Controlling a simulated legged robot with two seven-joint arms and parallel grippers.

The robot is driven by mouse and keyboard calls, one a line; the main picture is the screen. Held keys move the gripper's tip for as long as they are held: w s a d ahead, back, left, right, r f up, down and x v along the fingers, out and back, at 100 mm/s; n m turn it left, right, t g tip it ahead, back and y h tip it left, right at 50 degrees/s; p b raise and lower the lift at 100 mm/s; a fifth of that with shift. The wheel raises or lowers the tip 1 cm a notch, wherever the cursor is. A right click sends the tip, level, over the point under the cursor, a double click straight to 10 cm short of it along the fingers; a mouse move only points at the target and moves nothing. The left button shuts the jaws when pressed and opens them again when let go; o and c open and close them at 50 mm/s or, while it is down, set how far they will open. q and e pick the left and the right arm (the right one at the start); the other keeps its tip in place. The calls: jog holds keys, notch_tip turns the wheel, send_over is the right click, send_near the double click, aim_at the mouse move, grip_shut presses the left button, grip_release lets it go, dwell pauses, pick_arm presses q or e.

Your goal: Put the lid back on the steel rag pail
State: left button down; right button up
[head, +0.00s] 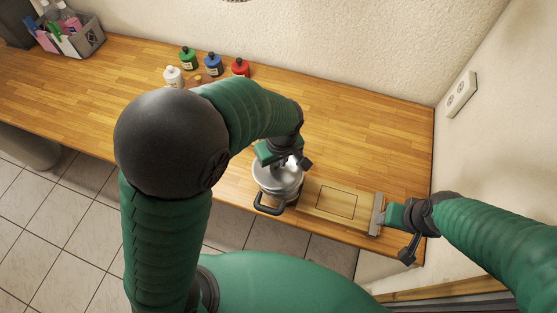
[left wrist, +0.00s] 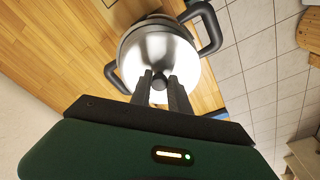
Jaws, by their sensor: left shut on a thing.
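The steel rag pail (head: 283,196) stands near the front edge of the wooden counter, with a black side handle (head: 267,208) facing me. My left gripper (head: 288,164) is directly above it. In the left wrist view, my left gripper (left wrist: 160,82) is shut on the knob of the shiny domed steel lid (left wrist: 160,52). The lid is over the pail, and black handles show on two sides. I cannot tell whether the lid touches the pail's rim. My right gripper (head: 384,215) is at a grey end piece by the wooden board; its fingers are not clear.
A wooden board (head: 312,202) with a marked rectangle lies right of the pail. White, green, blue and red bottles (head: 213,64) stand toward the back. A grey caddy (head: 82,40) is at far left. The counter (head: 340,130) behind the pail is clear.

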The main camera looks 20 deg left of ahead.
pick_arm(q)
jog(key=shift+d, duration=0.5)
jog(key=shift+d+r, duration=0.1)
jog(key=shift+d, duration=0.1)
pick_arm(e)
jog(key=shift+d+r, duration=0.15)
jog(key=shift+d, duration=0.25)
jog(key=shift+a, duration=0.1)
jog(key=shift+a+r, duration=0.1)
jog(key=shift+a, duration=0.1)
pick_arm(q)
jog(key=c, duration=1.2)
grip_release()
jog(key=shift+d, duration=0.1)
jog(key=o, duration=0.5)
pick_arm(e)
jog(key=shift+d, duration=0.1)
pick_arm(q)
jog(key=shift+p, duration=0.3)
